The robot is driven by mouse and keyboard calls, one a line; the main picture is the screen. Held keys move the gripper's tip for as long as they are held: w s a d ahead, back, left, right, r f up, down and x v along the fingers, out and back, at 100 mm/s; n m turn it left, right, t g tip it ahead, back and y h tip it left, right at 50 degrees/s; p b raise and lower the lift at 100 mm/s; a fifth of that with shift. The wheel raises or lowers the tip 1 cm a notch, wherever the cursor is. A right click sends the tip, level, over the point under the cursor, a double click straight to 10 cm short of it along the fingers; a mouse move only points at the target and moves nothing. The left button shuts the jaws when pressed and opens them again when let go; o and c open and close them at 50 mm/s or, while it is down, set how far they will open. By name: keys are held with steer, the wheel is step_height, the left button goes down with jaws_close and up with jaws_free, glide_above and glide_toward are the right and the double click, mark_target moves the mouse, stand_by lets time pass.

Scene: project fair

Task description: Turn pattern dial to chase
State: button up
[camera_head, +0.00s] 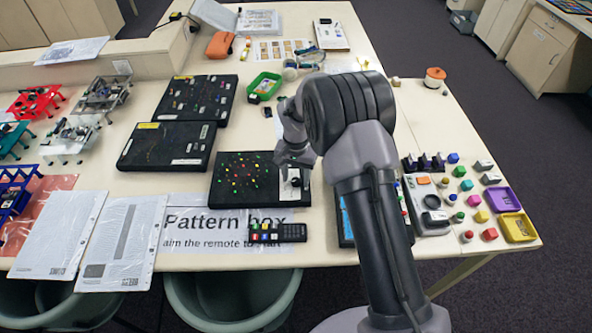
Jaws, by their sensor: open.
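The pattern box (243,181) is a flat black panel on the table with a round cluster of red, yellow and green lights. At its right end is a pale patch (290,190) with a small dark knob, apparently the pattern dial; its marks are too small to read. My gripper (294,173) points down just above this right end, close to the knob. Its fingers are small and dark, open, and I cannot tell whether they are around the knob or touching it. My arm hides the area to the right of the box.
A "Pattern box" sign (190,236) lies in front, with a black remote (277,232) on it. A blue-edged panel (346,222) is partly behind my arm. Other black panels (168,146) lie left. Coloured knobs and a yellow tray (518,228) stand right.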

mark_target(296, 180)
step_height(296, 180, up, 17)
steer(key=p, duration=0.2)
steer(key=shift+p, duration=0.3)
steer(key=shift+r, duration=0.15)
steer(key=s+d+r+t+y+b, duration=0.1)
steer(key=s+d+r+t+b, duration=0.15)
steer(key=s+b, duration=0.45)
steer(key=s+d+r+t+b, duration=0.1)
steer(key=s+d+r+b, duration=0.25)
steer(key=s, duration=0.55)
steer(key=s+f+t+b, duration=0.1)
steer(key=s+f+b, duration=0.2)
steer(key=s, duration=0.4)
steer(key=s+d+f+t+y+b, duration=0.1)
steer(key=s+f+b, duration=0.2)
steer(key=s, duration=0.5)
steer(key=shift+d+f, duration=0.2)
steer(key=shift+f, duration=0.05)
